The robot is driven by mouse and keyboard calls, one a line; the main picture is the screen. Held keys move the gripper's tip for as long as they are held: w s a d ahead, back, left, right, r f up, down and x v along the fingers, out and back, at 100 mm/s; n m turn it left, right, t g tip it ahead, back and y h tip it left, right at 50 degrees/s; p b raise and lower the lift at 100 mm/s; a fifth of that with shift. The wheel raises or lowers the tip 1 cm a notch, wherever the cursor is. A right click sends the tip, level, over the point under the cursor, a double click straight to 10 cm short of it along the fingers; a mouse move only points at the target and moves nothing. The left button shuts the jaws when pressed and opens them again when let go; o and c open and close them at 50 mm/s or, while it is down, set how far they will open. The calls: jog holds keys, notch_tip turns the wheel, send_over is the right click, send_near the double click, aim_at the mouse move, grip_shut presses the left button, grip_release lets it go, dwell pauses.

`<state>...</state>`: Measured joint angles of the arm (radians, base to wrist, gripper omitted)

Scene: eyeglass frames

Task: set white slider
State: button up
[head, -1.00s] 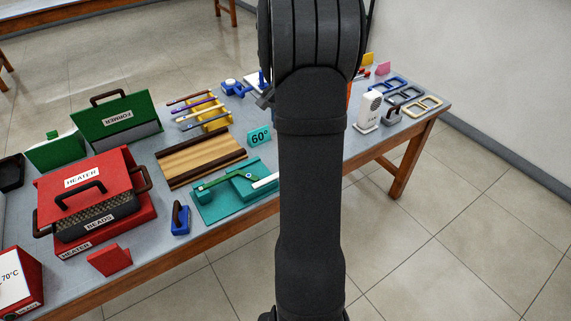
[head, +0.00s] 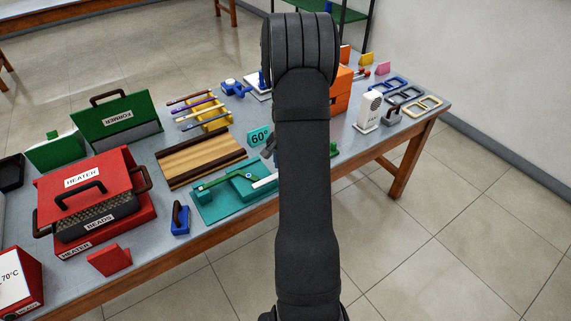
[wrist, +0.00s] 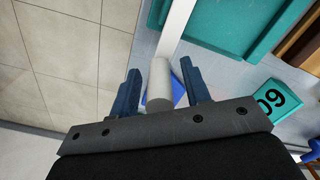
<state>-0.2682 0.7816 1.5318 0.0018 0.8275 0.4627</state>
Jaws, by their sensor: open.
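A teal fixture (head: 207,207) lies near the table's front edge, with a green pointer arm (head: 213,182) on it. A white bar (head: 266,180) sticks out of its right side and passes behind my arm. The bar also shows in the wrist view (wrist: 176,28), beside the teal fixture (wrist: 238,20). My gripper (wrist: 160,72) is open, with dark blue fingers either side of an upright white cylinder (wrist: 159,80). I cannot tell whether the fingers touch it or whether it joins the white bar. A blue part (wrist: 178,92) shows behind it. In the head view my arm hides the fingertips.
A wooden board (head: 200,158) lies behind left, a blue handled block (head: 180,218) front left. An orange box (head: 342,92) and white fan-like device (head: 369,111) stand to the right.

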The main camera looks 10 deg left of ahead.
jog(key=shift+f, duration=0.1)
grip_shut()
jog(key=shift+s+d, duration=0.4)
jog(key=shift+d, duration=0.05)
grip_release()
jog(key=shift+d, duration=0.1)
jog(key=shift+r, duration=0.55)
notch_tip(320, 180, up, 16)
jog(key=shift+r, duration=0.2)
